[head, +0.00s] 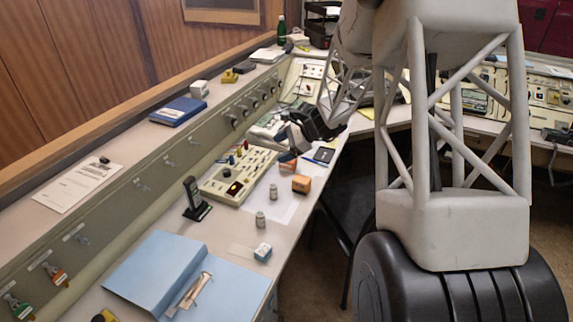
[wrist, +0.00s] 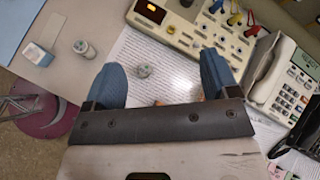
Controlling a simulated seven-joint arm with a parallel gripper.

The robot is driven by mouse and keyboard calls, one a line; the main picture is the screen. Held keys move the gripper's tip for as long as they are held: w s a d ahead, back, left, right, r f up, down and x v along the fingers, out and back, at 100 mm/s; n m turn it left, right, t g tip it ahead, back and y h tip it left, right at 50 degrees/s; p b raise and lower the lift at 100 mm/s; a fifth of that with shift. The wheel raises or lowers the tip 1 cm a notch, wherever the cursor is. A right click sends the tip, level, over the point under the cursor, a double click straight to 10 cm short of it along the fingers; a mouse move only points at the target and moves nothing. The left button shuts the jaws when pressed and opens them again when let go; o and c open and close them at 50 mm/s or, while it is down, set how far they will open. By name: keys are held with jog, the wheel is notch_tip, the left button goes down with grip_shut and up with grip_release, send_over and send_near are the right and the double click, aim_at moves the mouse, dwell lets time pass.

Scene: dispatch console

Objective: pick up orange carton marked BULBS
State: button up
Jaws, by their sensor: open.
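An orange carton (head: 301,183) sits on the desk near its front edge in the head view, at the right side of a white paper sheet; any lettering on it is too small to read. In the wrist view only slivers of orange (wrist: 158,102) show at the edge of my gripper's dark palm bar, so most of what lies there is hidden. My gripper (head: 288,163) is just behind the carton in the head view. In the wrist view its two blue fingers (wrist: 160,60) are spread apart, with paper and a small grey cylinder visible between them.
Two small grey cylinders (head: 260,219) (head: 273,192) stand near the carton. A blue-and-white box (head: 262,252) and a blue folder (head: 165,270) lie nearer. A control panel (head: 214,190) with knobs stands left of the paper. A pale telephone (wrist: 285,80) is at right in the wrist view.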

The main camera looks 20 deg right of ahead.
jog(key=w+d+f+m+t, duration=0.1)
jog(key=w+d+f+m, duration=0.1)
jog(key=w+d+f, duration=0.1)
jog(key=w+d+f+m+t, duration=0.2)
jog(key=w+d+f+m, duration=0.1)
jog(key=d+f, duration=0.2)
jog(key=w+d+f+m+t, duration=0.1)
jog(key=w+d+f+m, duration=0.1)
jog(key=w+d+f, duration=0.2)
jog(key=shift+d+f+m+t, duration=0.15)
jog(key=shift+d+f+m, duration=0.1)
jog(key=shift+f, duration=0.5)
jog(key=shift+d+f+m+t, duration=0.15)
jog(key=shift+d+f, duration=0.05)
jog(key=shift+f, duration=0.55)
jog(key=shift+x, duration=1.25)
jog(key=shift+a, duration=0.1)
jog(key=shift+f+x, duration=0.1)
jog(key=shift+x, duration=1.15)
jog(key=shift+f+x, duration=0.15)
jog(key=shift+x, duration=1.15)
jog(key=c, duration=1)
jog(key=shift+r, duration=0.1)
jog(key=shift+c, duration=0.2)
jog(key=shift+r, duration=4.9)
